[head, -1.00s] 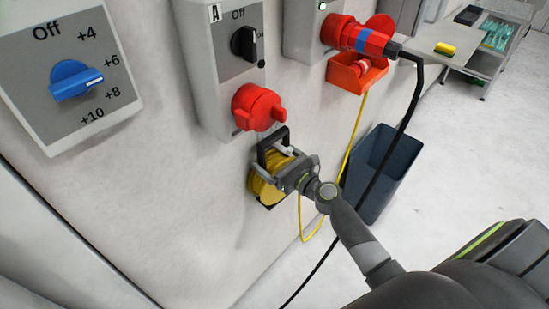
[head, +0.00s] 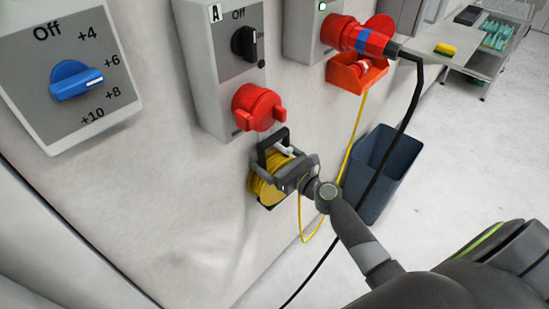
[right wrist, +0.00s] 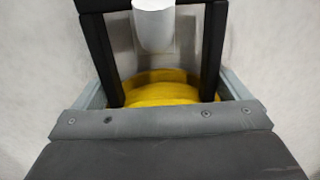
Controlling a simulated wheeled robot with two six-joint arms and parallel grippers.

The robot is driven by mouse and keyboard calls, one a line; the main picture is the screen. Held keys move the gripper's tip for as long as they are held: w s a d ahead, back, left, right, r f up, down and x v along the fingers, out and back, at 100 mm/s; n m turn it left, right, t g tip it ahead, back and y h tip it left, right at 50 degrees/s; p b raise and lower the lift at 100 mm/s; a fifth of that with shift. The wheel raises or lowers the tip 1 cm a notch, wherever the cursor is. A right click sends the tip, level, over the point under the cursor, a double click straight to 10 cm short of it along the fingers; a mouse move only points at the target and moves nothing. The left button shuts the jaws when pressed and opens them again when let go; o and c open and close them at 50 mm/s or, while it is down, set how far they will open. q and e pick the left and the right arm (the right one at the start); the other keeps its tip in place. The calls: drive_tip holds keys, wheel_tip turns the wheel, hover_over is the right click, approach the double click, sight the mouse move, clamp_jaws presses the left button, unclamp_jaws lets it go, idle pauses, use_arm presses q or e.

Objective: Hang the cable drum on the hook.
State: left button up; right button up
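The cable drum (head: 266,190) is a yellow cable coil in a black frame with an upright handle. It is at the wall below the lower red socket. The hook is a pale round peg (right wrist: 153,25) that shows within the drum's black handle in the right wrist view, overlapping its top bar; a bit of it shows in the head view (head: 286,150). My right gripper (head: 287,172) is at the drum's front, its grey fingers on both sides of the black frame, seemingly shut on it. The finger contacts are partly hidden. My left gripper is not in view.
A red socket (head: 259,107) is just above the drum. A black cable from the red plug (head: 365,41) hangs behind my right arm. A yellow cable (head: 350,140) hangs to the right. A dark bin (head: 395,165) stands on the floor by the wall.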

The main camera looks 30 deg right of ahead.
drive_tip(key=shift+o, duration=0.2)
drive_tip(key=shift+s+f, duration=0.1)
drive_tip(key=shift+s+d, duration=0.2)
drive_tip(key=shift+s, duration=0.3)
drive_tip(key=b+v, duration=0.5)
drive_tip(key=v, duration=1.1)
drive_tip(key=shift+r, duration=0.2)
drive_tip(key=shift+s, duration=0.1)
